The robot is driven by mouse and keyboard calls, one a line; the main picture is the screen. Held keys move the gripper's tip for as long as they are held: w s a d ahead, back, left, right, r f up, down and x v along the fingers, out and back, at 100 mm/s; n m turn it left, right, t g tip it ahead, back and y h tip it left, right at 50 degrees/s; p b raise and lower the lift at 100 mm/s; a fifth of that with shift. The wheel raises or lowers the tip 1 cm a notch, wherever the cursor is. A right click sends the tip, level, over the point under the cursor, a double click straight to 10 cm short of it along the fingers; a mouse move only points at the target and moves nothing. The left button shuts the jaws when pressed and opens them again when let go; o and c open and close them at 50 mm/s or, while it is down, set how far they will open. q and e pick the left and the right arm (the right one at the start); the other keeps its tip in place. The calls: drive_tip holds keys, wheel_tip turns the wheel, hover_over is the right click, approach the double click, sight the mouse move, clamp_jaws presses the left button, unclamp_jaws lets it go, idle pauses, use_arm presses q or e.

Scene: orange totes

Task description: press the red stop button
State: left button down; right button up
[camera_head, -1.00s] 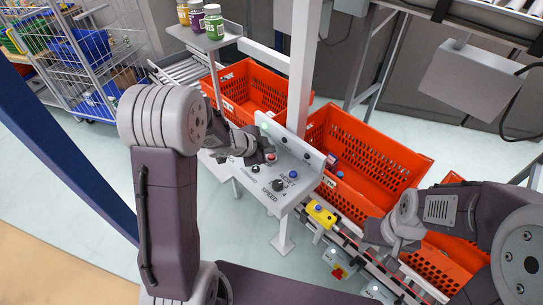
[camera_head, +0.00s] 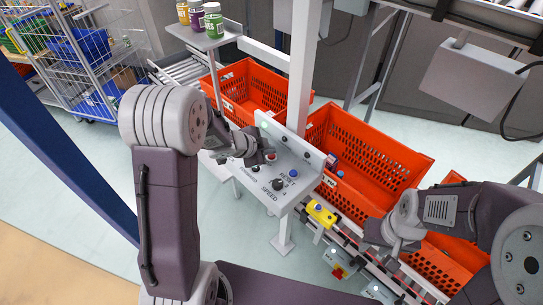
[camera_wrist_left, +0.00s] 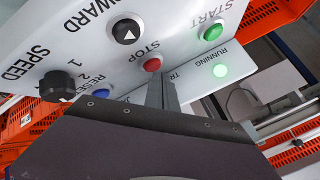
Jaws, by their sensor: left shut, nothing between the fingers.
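The red stop button (camera_wrist_left: 152,64) sits on a pale grey control panel (camera_wrist_left: 185,50), under the label STOP. In the head view the red button (camera_head: 271,156) shows beside the tip of my left gripper (camera_head: 265,155). In the left wrist view the left gripper (camera_wrist_left: 160,82) is shut and empty, its fingertips right next to the red button. I cannot tell whether they touch it.
Orange totes (camera_head: 370,150) stand behind. A post (camera_head: 303,70) rises behind the panel.

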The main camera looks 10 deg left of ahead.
sight(270, 157)
use_arm(q)
drive_tip(key=shift+f+b, duration=0.4)
drive_tip(key=shift+f, duration=0.05)
idle(0.6)
drive_tip(key=shift+r, duration=0.1)
drive_tip(key=shift+r+p, duration=0.8)
drive_tip(key=shift+p, duration=0.2)
wheel_tip(270, 157, up, 5)
drive_tip(key=p, duration=0.5)
drive_tip(key=shift+r, duration=0.1)
drive_tip(key=shift+d, duration=0.1)
idle(0.4)
